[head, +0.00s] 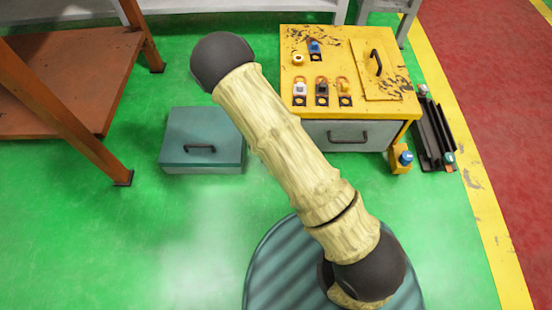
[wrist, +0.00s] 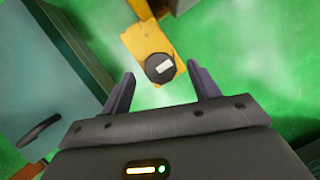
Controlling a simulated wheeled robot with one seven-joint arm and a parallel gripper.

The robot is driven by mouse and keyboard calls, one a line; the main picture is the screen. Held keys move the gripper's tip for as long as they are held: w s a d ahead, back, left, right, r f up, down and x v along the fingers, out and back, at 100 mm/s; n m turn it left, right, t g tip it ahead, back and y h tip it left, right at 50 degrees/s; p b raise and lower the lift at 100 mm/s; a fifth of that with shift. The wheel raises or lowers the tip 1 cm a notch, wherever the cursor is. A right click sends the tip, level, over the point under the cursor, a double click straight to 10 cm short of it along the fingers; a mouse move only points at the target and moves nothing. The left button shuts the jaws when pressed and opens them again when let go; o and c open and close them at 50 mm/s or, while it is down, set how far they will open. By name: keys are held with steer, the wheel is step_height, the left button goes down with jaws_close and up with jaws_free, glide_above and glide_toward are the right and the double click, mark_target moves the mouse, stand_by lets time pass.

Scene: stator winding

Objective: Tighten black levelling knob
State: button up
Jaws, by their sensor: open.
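The black levelling knob (wrist: 160,68) shows in the wrist view as a dark round cap with a small pale mark on top. It sits on a yellow bracket (wrist: 143,42) low over the green floor. My gripper (wrist: 161,74) is open, with one finger to the left of the knob and one to the right in the picture. I see gaps between the fingers and the knob, and cannot tell their height relative to it. In the head view I make out neither gripper nor black knob; my arm covers that area.
A teal box (head: 203,130) with a handle stands left of the yellow table (head: 320,107); its side (wrist: 75,50) is close left in the wrist view. A blue knob (head: 406,157) is at the table's right front. Green floor in front is clear.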

steer(key=shift+b+x, duration=0.3)
steer(key=shift+x, duration=0.7)
steer(key=shift+r, duration=0.1)
steer(key=shift+s+a, duration=0.1)
steer(key=shift+c, duration=0.4)
steer(key=c, duration=0.9)
steer(key=shift+r+m+p, duration=0.2)
steer(key=shift+m+p, duration=0.1)
steer(key=shift+p, duration=0.5)
